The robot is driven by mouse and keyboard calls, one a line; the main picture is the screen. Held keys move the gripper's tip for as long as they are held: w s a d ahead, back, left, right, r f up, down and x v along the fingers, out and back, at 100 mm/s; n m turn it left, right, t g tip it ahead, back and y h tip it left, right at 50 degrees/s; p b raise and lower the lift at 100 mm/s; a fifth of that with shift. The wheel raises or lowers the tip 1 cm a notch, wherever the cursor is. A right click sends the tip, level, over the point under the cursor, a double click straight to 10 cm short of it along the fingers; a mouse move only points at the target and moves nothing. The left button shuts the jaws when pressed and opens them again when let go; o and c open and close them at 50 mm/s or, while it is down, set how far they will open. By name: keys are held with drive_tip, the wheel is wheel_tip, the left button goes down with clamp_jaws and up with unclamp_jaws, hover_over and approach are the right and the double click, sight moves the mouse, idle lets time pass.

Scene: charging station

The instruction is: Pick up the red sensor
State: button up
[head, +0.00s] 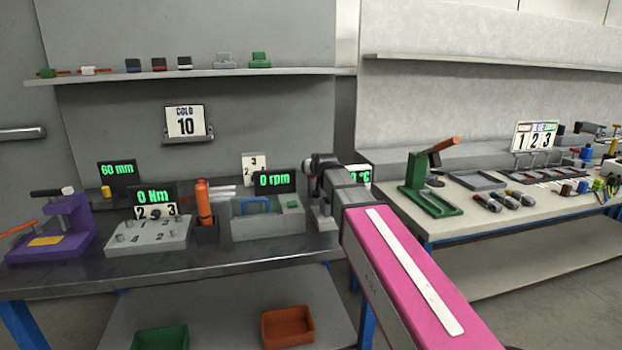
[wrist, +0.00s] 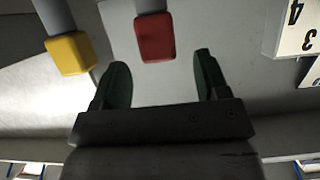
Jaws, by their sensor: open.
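The red sensor (wrist: 155,38) shows in the wrist view as a red block on the end of a grey cylinder. It lies ahead of my gripper (wrist: 160,78), roughly in line with the gap between the two green fingers. The fingers are apart, and nothing is held between them. I cannot tell how far off the red block is. In the head view my wrist (head: 325,172) is above the back of the left bench. I cannot make out the red sensor there; it may be hidden behind my arm.
A yellow block (wrist: 70,53) on a similar grey cylinder is left of the red one. A numbered white card (wrist: 292,28) is at the upper right. In the head view, a 0 rpm display (head: 274,181) and a grey machine (head: 268,222) stand left of my wrist.

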drive_tip(key=x, duration=0.6)
drive_tip(key=shift+r, duration=0.1)
drive_tip(key=c, duration=1)
